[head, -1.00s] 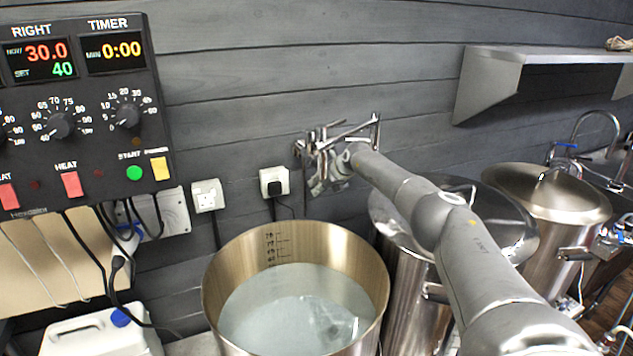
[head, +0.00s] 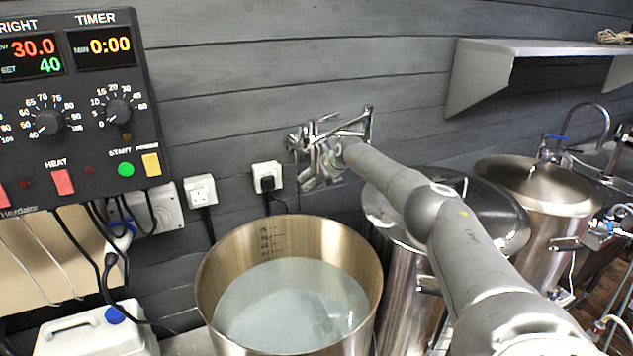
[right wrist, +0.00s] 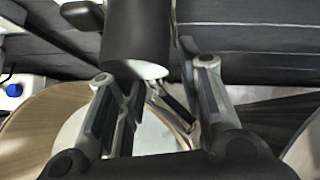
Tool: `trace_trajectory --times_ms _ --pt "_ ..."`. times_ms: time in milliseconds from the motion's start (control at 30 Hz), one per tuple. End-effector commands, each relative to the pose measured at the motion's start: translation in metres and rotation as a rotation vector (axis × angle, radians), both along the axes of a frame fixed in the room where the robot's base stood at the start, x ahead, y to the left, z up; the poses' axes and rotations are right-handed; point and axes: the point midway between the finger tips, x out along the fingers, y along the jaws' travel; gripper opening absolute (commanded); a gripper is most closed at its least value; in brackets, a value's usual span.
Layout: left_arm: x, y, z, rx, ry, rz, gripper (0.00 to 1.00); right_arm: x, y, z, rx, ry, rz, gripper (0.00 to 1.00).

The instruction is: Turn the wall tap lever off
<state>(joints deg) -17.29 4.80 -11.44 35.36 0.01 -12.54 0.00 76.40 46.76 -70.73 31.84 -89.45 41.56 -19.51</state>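The chrome wall tap (head: 352,128) is on the grey plank wall, above and behind the kettle, with its jointed arm reaching right. My right gripper (head: 318,168) is at the tap's left part and covers much of it, so the lever cannot be made out clearly in the head view. In the right wrist view my right gripper's fingers (right wrist: 165,108) stand apart, with a thin chrome piece (right wrist: 172,108) between them. I cannot tell whether they touch it. My left gripper is out of view.
An open steel kettle (head: 213,270) holding water stands below the tap. Lidded kettles (head: 538,188) stand to the right. A control panel (head: 75,105) and sockets (head: 200,190) are on the left, a steel shelf (head: 540,48) at upper right.

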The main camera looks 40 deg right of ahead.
Motion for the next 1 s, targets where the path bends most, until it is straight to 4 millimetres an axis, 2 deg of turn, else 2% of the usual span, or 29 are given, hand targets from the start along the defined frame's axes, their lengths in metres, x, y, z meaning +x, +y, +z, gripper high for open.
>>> trace_trajectory --times_ms 167,467,633,1000 --pt "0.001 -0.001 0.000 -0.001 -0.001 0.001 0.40 -0.004 -0.001 0.004 -0.001 0.000 0.001 0.34" --pt "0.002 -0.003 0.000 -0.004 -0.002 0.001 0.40 -0.023 0.000 0.022 -0.002 -0.001 0.001 0.34" --pt "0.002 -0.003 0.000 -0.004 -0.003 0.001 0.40 -0.038 0.001 0.035 -0.003 0.000 0.001 0.34" --pt "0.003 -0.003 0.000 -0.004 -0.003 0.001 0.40 -0.082 0.004 0.033 -0.002 0.002 -0.001 0.34"
